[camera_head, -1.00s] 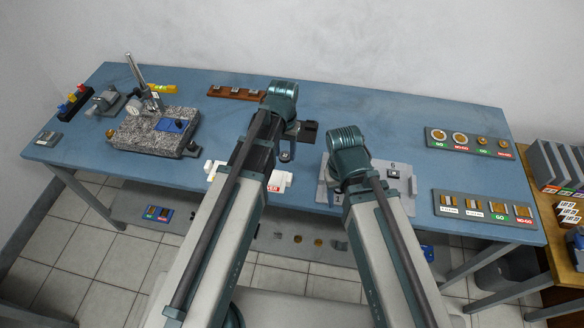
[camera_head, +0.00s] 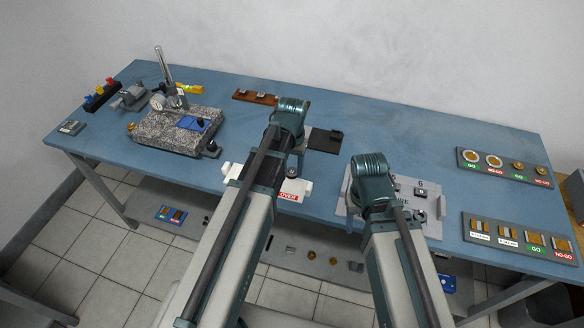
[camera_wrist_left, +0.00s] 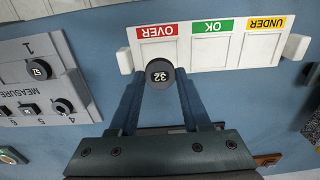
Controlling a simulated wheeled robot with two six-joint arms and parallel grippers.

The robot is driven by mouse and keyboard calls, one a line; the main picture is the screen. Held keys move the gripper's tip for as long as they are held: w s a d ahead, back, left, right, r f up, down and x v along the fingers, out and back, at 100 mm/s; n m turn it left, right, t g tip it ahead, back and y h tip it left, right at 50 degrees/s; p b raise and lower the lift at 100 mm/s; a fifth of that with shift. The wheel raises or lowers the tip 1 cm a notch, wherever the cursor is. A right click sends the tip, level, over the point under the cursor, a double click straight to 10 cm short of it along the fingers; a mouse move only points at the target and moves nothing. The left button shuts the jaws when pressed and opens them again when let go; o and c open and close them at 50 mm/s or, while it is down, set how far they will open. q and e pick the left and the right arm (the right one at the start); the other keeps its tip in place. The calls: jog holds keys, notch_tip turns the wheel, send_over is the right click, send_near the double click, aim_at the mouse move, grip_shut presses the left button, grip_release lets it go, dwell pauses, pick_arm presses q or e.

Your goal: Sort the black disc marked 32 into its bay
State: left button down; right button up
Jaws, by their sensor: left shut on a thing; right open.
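The black disc marked 32 (camera_wrist_left: 160,73) is pinched between the fingertips of my left gripper (camera_wrist_left: 162,82), its number facing up. In the head view the disc (camera_head: 291,172) shows just below my left wrist. A white three-bay tray (camera_wrist_left: 221,51) has a red OVER label, a green OK label and a yellow UNDER label. The disc overlaps the edge of the OVER bay (camera_wrist_left: 158,50) in the left wrist view; I cannot tell its height above it. My right gripper (camera_head: 346,195) is open, mostly hidden behind its own arm, beside the grey measure board.
The grey measure board (camera_wrist_left: 40,80) holds more black discs and small blocks. A granite block with a dial stand (camera_head: 165,135) stands at the left. A dark plate (camera_head: 325,139) lies behind my left wrist. Gauge trays (camera_head: 503,166) line the right side.

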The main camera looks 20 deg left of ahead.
aim_at(292, 186)
pick_arm(q)
jog(key=shift+f+b, duration=2.7)
jog(key=shift+f, duration=0.05)
jog(key=shift+f, duration=0.2)
jog(key=shift+c, duration=1.4)
grip_release()
jog(key=c, duration=0.5)
jog(key=shift+r, duration=0.2)
notch_tip(292, 186, up, 4)
jog(key=p, duration=0.4)
jog(key=shift+r, duration=0.2)
jog(key=shift+f, duration=0.1)
